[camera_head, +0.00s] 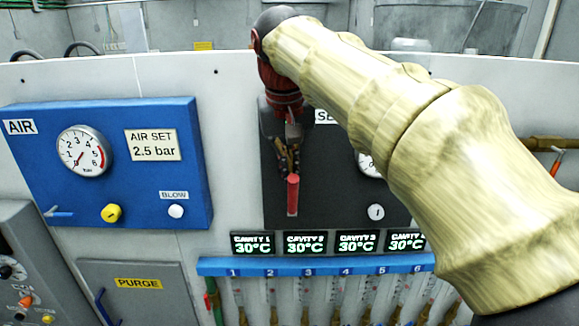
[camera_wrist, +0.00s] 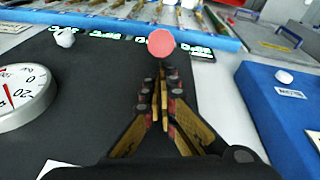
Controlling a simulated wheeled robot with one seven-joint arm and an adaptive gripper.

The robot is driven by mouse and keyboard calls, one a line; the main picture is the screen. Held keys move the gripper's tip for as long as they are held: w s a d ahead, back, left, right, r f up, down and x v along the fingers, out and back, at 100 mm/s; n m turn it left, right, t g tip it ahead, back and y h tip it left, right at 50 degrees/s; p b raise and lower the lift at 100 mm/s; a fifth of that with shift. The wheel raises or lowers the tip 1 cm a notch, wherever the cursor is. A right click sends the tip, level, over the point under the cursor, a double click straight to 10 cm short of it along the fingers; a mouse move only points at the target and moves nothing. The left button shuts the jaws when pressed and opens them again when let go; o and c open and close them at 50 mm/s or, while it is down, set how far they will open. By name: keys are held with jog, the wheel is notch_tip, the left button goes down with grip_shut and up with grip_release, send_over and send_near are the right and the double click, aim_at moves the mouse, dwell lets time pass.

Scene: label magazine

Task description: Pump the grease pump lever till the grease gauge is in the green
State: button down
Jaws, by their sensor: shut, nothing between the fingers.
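The grease pump lever shows as a red handle (camera_head: 293,195) on the dark panel in the head view. In the wrist view its round red end (camera_wrist: 161,43) lies just beyond my fingertips. My gripper (camera_head: 288,168) is shut and empty, its tips close to the handle's upper end; I cannot tell whether they touch it. A white round gauge (camera_head: 366,166) on the same panel is mostly hidden behind my arm. In the wrist view this gauge (camera_wrist: 24,95) is cut off at the left edge, with a red needle; no green zone can be made out.
A blue air panel (camera_head: 195,190) with its own gauge (camera_head: 83,152), a yellow knob and a white button stands left. Below the dark panel are lit temperature displays (camera_head: 305,243) and a blue manifold (camera_head: 215,266) with several tubes. A grey purge box (camera_head: 140,305) is lower left.

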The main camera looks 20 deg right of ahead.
jog(key=shift+f+b, duration=0.1)
jog(key=shift+b, duration=0.25)
jog(key=shift+s+a+b, duration=0.1)
jog(key=shift+s+b, duration=0.05)
jog(key=shift+b, duration=0.15)
jog(key=shift+s+t, duration=0.2)
jog(key=shift+t, duration=0.1)
jog(key=shift+b, duration=0.4)
